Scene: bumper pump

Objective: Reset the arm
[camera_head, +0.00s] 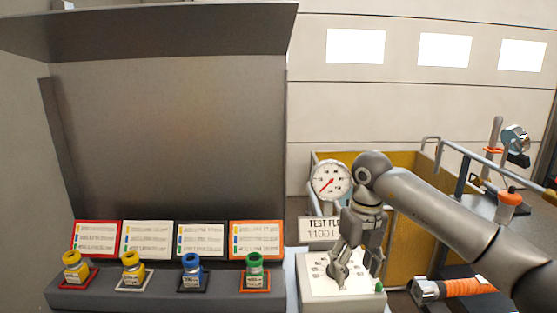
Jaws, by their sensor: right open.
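My right arm reaches in from the right side of the head view. My right gripper (356,270) points down with its fingers apart, over a white panel box (318,291). I see nothing held between the fingers. Whether the fingertips touch the box top is hard to tell. A small green part (379,287) sits at the right of the box top. A round gauge (331,181) with a red needle stands behind the box, above a sign reading "TEST FL..." (320,229), partly covered by the gripper. My left gripper is not in view.
A dark shelf (170,298) at left holds several bottles with yellow, blue and green caps, before coloured label cards. A yellow-walled bin (408,250) stands behind my right arm. An orange-wrapped handle (468,287) lies low right. A cart with a cup (509,203) stands at far right.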

